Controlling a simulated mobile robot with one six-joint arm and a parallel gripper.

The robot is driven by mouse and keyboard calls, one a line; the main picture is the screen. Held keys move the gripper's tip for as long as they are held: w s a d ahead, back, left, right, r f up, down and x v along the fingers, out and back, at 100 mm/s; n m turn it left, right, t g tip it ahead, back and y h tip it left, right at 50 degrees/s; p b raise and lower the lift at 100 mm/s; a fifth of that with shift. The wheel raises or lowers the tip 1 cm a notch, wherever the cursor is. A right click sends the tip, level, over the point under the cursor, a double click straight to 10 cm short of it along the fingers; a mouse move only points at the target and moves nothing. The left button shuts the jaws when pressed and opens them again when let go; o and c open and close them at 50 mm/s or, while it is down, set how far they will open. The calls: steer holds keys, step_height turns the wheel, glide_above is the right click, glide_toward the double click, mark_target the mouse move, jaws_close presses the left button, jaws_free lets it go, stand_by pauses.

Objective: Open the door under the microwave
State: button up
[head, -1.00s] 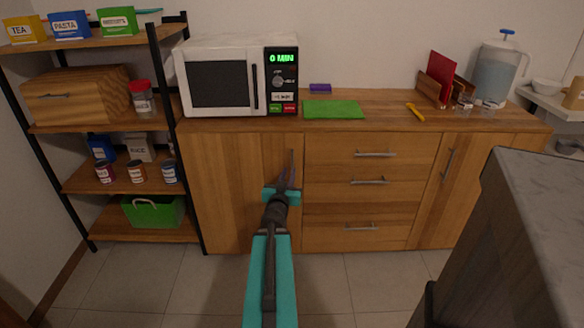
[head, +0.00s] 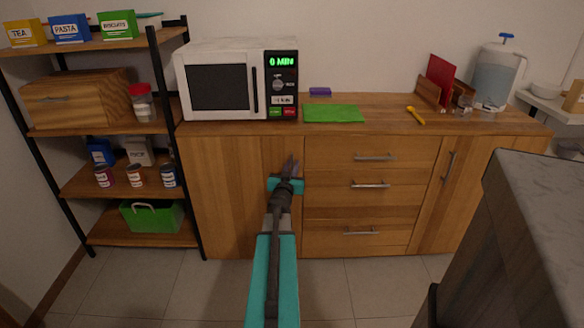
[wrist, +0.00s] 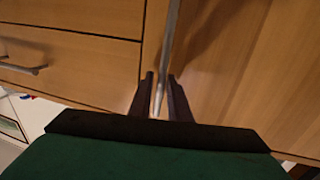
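The wooden door (head: 230,195) under the white microwave (head: 238,78) is closed, flush with the drawers beside it. Its thin metal handle (wrist: 168,45) runs upright in the wrist view, passing between the two dark fingers of my gripper (wrist: 161,82). A small gap shows beside the handle, so the fingers look open around it, not clamped. In the head view my gripper (head: 291,164) is in front of the door's right edge and hides most of the handle.
Three drawers (head: 372,205) with bar handles are right of the door. An open shelf (head: 92,190) with jars and boxes stands at the left. A grey-topped counter (head: 545,215) is at the right front. The tiled floor before the door is clear.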

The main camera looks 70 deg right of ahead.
steer(key=shift+d, duration=0.25)
jaws_close()
steer(key=shift+a, duration=0.3)
steer(key=shift+d, duration=0.2)
steer(key=shift+s, duration=0.1)
